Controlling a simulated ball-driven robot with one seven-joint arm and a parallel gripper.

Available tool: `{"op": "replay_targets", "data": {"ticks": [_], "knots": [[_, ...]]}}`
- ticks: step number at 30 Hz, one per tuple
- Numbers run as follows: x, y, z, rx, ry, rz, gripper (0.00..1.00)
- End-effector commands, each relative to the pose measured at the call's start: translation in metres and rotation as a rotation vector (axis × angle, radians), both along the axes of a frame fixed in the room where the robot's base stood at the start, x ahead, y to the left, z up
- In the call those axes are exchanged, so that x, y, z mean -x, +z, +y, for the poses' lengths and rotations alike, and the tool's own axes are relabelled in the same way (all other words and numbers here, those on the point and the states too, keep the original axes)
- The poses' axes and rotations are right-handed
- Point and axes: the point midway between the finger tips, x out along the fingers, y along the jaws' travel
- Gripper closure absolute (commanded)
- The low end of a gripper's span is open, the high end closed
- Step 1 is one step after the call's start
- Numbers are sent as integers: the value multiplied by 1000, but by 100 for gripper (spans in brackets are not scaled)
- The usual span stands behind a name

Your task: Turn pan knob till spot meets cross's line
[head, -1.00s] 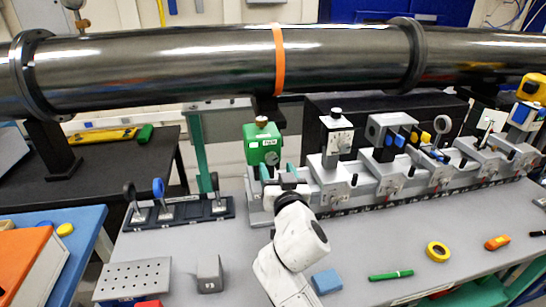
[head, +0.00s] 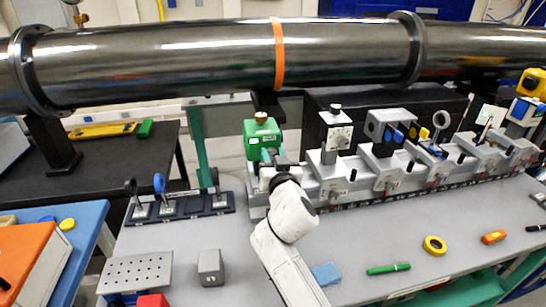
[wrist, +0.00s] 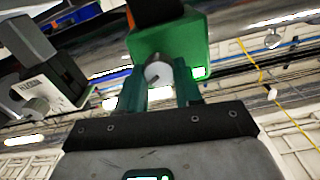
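A green box with a brass cap (head: 261,138) stands at the left end of the grey rail. Its round grey knob (wrist: 158,73) faces the wrist camera. My gripper (head: 268,160) is up against the front of the box in the head view. In the wrist view, my gripper's two teal fingers (wrist: 160,85) stand apart, one on each side of the knob. I cannot tell whether they touch it. A small pale card (head: 486,116) stands towards the right end of the rail. No spot or cross line can be made out on it.
Several grey mounts with knobs (head: 388,170) line the rail to the right. A dark pipe (head: 180,60) runs above. A rack of lenses (head: 185,207) lies left. A grey block (head: 210,268), blue block (head: 326,274), green marker (head: 388,269) and yellow tape ring (head: 435,245) lie in front.

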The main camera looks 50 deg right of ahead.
Motion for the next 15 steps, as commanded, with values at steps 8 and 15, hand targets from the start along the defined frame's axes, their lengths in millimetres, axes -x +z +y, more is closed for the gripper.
{"op": "replay_targets", "data": {"ticks": [8, 15], "knots": [[0, 0, 0, 0, 0, 0, 93], [0, -1, 1, 47, 1, 32, 96]]}}
